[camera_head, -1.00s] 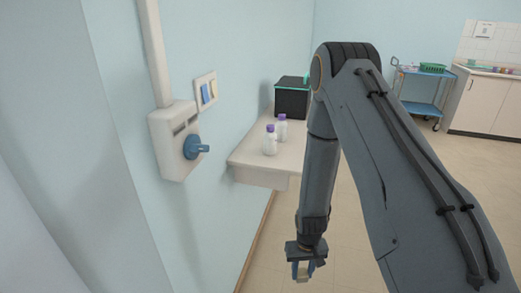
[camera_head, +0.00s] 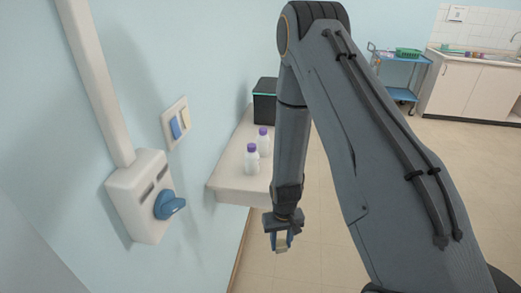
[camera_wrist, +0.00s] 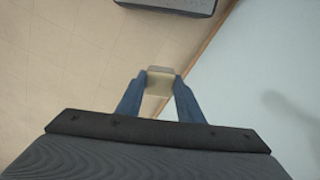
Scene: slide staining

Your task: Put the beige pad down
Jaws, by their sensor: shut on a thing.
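The beige pad (camera_wrist: 160,82) is a small block between the two blue fingers of my gripper (camera_wrist: 160,88) in the wrist view. My gripper is shut on it and holds it in the air, with floor behind it. In the head view the pad (camera_head: 281,246) shows small at the tips of my gripper (camera_head: 280,242), which points down in front of the wall shelf. Its far faces are hidden by the fingers.
A pale wall shelf (camera_head: 228,186) bears two white bottles with purple caps (camera_head: 251,160) and a black box (camera_head: 265,102). A white wall box with a blue knob (camera_head: 140,208) is at left. A blue cart (camera_head: 400,95) and white cabinets (camera_head: 470,88) stand far right. Open floor lies between.

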